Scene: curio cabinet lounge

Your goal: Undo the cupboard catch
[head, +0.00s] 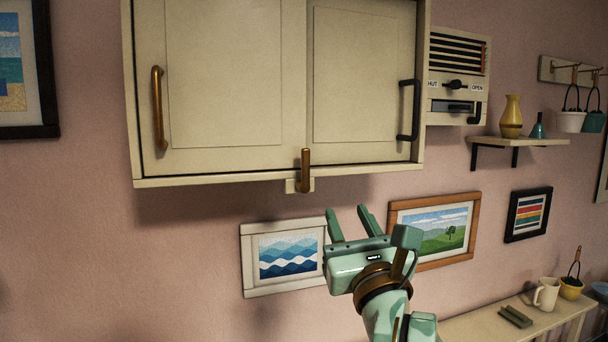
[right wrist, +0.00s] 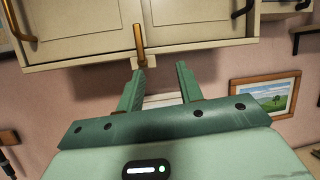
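The cream wall cupboard (head: 240,80) has two doors, with a brass handle (head: 158,108) on the left door and a black handle (head: 408,110) on the right door. The brass catch (head: 305,171) stands upright at the bottom edge where the doors meet, on a small cream block. It also shows in the right wrist view (right wrist: 140,44), just beyond the fingertips. My right gripper (head: 349,209) is open and empty, below and right of the catch in the head view. Its fingers (right wrist: 159,66) point up towards the cupboard's bottom edge. My left gripper is out of view.
A vent panel (head: 458,75) with a slider is right of the cupboard. A shelf (head: 520,141) holds a yellow vase (head: 511,117) and a teal bell (head: 537,126). Framed pictures, including a wave picture (head: 283,256), hang below. A low table (head: 520,320) stands at lower right.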

